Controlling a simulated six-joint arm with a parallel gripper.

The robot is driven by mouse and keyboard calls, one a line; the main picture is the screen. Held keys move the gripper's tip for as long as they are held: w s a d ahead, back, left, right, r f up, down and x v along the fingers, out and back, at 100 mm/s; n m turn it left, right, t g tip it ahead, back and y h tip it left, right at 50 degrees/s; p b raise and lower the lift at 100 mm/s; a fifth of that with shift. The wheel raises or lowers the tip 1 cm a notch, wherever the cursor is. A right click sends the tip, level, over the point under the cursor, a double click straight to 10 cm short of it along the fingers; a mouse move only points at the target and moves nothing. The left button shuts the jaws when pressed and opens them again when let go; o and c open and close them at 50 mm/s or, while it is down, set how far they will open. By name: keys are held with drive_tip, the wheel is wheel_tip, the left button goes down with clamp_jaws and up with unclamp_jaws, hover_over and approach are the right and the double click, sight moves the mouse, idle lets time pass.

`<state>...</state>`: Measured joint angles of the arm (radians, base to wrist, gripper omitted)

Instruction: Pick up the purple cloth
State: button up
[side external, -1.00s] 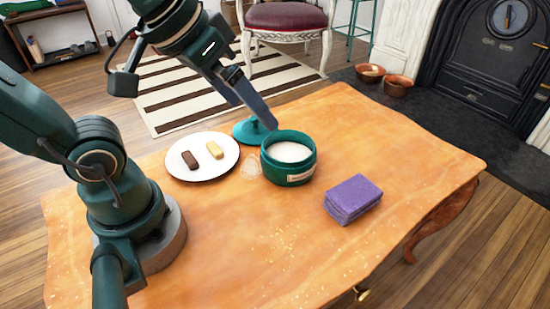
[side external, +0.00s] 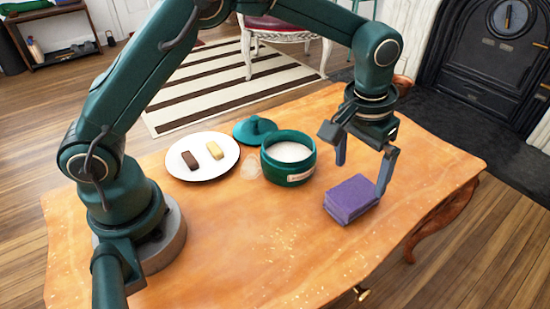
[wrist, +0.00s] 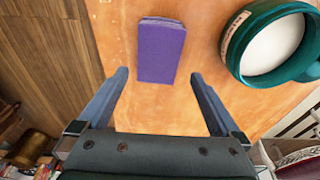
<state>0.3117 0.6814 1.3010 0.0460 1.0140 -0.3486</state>
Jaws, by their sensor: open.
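The purple cloth (side external: 350,199) is a folded, layered block lying flat on the right part of the wooden table. In the wrist view the cloth (wrist: 160,52) lies ahead of the fingertips, between their lines. My gripper (side external: 362,172) is open and empty. It points down above and just behind the cloth, with one finger passing close to the cloth's right rear side in the side view. In the wrist view the gripper (wrist: 159,76) has its two fingers wide apart, with bare table between them. Whether a finger touches the cloth cannot be told.
A green canister (side external: 289,160) of white powder stands left of the cloth; its lid (side external: 255,130) lies behind it. A white plate (side external: 202,172) with two small bars is further left. The table (side external: 270,240) is clear in front, apart from crumbs.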

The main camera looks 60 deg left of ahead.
sight(355, 192)
drive_tip(key=shift+s+d+f, duration=0.1)
drive_tip(key=shift+s+f, duration=0.05)
drive_tip(key=shift+f, duration=0.35)
drive_tip(key=shift+s+d+f, duration=0.1)
drive_tip(key=shift+s+f, duration=0.05)
drive_tip(key=shift+f, duration=0.35)
drive_tip(key=shift+w+f, duration=0.15)
drive_tip(key=shift+f, duration=0.9)
drive_tip(key=shift+w+f, duration=0.15)
drive_tip(key=shift+f, duration=0.9)
drive_tip(key=c, duration=1.2)
drive_tip(key=shift+c, duration=0.2)
